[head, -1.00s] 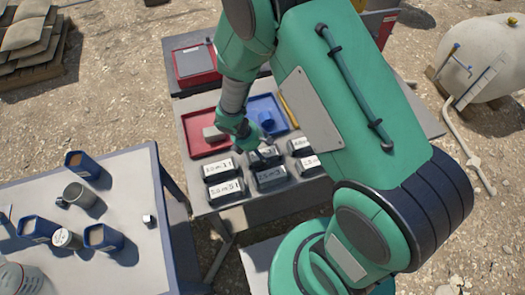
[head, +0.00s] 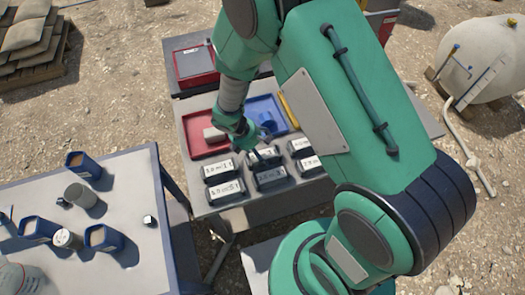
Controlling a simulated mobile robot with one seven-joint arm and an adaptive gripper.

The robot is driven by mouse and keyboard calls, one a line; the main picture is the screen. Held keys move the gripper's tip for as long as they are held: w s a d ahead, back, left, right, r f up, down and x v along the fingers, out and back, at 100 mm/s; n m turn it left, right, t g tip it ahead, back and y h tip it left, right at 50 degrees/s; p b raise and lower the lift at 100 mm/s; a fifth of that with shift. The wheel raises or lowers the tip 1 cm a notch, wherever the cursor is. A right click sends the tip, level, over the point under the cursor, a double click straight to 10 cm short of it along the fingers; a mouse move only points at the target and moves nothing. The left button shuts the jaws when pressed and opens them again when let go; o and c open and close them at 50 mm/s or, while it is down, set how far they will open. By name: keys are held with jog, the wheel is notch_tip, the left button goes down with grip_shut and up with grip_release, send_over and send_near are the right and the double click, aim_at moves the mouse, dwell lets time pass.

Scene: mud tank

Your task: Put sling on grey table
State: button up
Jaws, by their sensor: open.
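I cannot make out a sling for certain in the head view. My gripper (head: 259,146) is open and points down over the far row of dark labelled blocks (head: 270,179) on the middle grey table (head: 245,215). Its fingertips are small and partly merge with the blocks, so contact cannot be told. Another pale grey table (head: 140,180) with a dark blue frame stands at the left. A red tray (head: 195,153) and a blue tray (head: 283,128) lie on the middle table behind the blocks. A grey item lies in the red tray and a blue item in the blue one.
Blue containers (head: 82,165), a grey cylinder (head: 80,195) and a small dark-sided block (head: 149,221) stand on the left table, whose right part is mostly clear. A yellow bar (head: 289,111) lies beside the blue tray. A pale tank (head: 482,55) stands at the far right.

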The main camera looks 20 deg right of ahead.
jog(key=p+v, duration=0.1)
jog(key=v, duration=0.9)
jog(key=shift+p, duration=0.4)
jog(key=shift+a+r, duration=0.1)
jog(key=s+d+r+m+t+y, duration=0.1)
jog(key=d+r+m, duration=0.15)
jog(key=r, duration=0.45)
jog(key=s+d+r+m, duration=0.1)
jog(key=s+r+m, duration=0.15)
jog(key=r, duration=0.45)
jog(key=d+r+m+t+y, duration=0.1)
jog(key=r+m, duration=0.3)
jog(key=r, duration=0.4)
jog(key=s+d+r+m+t+y, duration=0.2)
jog(key=s+r+m, duration=0.7)
jog(key=s+r, duration=0.6)
jog(key=shift+d+r+t, duration=0.2)
jog(key=shift+d+t, duration=0.1)
jog(key=shift+t, duration=0.5)
